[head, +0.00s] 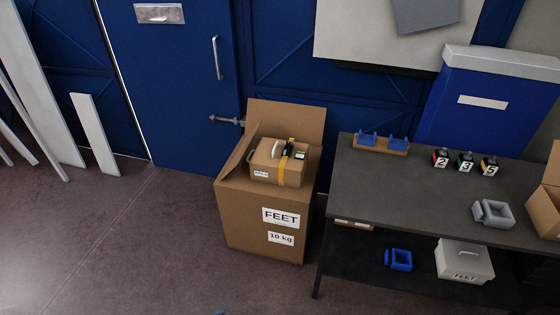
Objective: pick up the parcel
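The parcel (274,172) is a small brown cardboard box with a yellow strap around it, a white label on its front and small items on top. It sits in the open top of a large cardboard box (250,220) marked "FEET" and "10 kg". A flap of the large box stands up behind the parcel. Neither of my grippers can be made out in the head view. A small blue bit at the bottom edge is too cut off to identify.
A dark table (420,190) stands to the right, holding numbered small containers (465,162), a grey square part (493,213) and a blue rack on a wooden base (380,142). Its lower shelf holds a blue part (398,259) and a grey box (464,262).

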